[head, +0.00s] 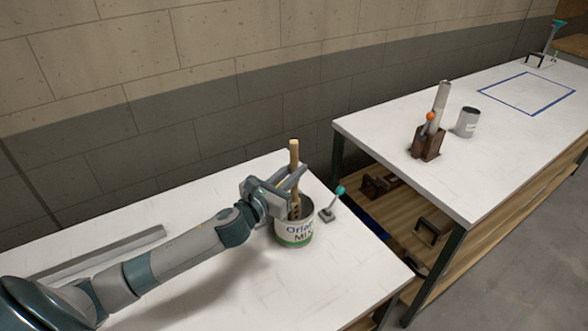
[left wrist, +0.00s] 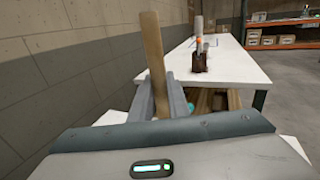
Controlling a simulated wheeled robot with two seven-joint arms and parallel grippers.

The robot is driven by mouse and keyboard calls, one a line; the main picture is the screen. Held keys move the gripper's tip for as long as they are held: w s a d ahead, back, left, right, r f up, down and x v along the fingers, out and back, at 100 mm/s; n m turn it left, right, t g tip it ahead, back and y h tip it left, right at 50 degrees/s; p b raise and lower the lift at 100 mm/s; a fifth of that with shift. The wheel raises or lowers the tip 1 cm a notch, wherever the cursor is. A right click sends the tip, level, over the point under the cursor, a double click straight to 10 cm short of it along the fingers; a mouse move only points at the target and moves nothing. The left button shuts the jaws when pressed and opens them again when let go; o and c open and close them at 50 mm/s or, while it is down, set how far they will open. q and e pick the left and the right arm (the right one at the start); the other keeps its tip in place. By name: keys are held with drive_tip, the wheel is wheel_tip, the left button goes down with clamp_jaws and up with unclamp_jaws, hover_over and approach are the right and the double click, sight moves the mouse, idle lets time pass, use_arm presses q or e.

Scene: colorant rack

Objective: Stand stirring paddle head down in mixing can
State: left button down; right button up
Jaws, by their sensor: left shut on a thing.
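The stirring paddle (head: 294,162) is a light wooden stick standing nearly upright, its lower part inside the mixing can. The mixing can (head: 294,233) is an open can with a white and green label, near the right end of the near white table. My left gripper (head: 295,187) is shut on the paddle just above the can's rim. In the left wrist view the paddle (left wrist: 153,60) rises between the fingers, leaning slightly. The paddle's lower end is hidden by the can wall, so I cannot tell whether it touches the bottom. My right gripper is in neither view.
A small teal-knobbed lever (head: 338,193) stands just right of the can. A grey bar (head: 100,252) lies at the table's left. Across a gap, a second white table (head: 400,128) holds a brown holder (head: 427,145), a grey can (head: 467,122) and a blue taped outline (head: 527,93).

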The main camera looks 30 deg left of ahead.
use_arm(q)
drive_tip(key=shift+f+b, duration=1.05)
drive_tip(key=shift+f, duration=0.65)
drive_tip(key=c, duration=1.6)
unclamp_jaws()
drive_tip(key=shift+s, duration=0.1)
drive_tip(key=s+b, duration=0.1)
drive_tip(key=s, duration=0.4)
drive_tip(key=s+a+b, duration=0.1)
drive_tip(key=s+b, duration=0.1)
drive_tip(key=s, duration=0.4)
drive_tip(key=s+a+b, duration=0.1)
drive_tip(key=s+b, duration=0.1)
drive_tip(key=s, duration=0.4)
drive_tip(key=shift+a, duration=0.2)
